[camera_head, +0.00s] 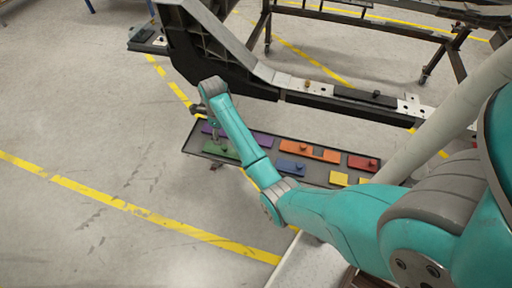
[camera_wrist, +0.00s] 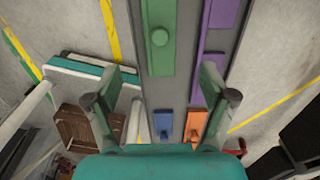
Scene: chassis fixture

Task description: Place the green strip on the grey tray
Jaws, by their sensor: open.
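The green strip (camera_head: 222,150) lies at the left end of the long dark grey tray (camera_head: 318,173) in the head view. In the wrist view the green strip (camera_wrist: 160,58), with a round knob, lies at the top centre on the tray (camera_wrist: 170,95). My gripper (camera_head: 213,135) is over the tray's left end, close to the green strip. In the wrist view my gripper (camera_wrist: 160,88) is open and empty, its fingers spread wide to either side of the tray's centre. The knob shows beyond the fingertips. I cannot tell the exact height between them.
The tray also holds a purple strip (camera_head: 260,139), a blue strip (camera_head: 290,168), an orange strip (camera_head: 310,151), a red strip (camera_head: 363,162) and yellow pieces (camera_head: 338,178). A large black and grey chassis beam (camera_head: 290,83) stands behind it. The floor at left is clear.

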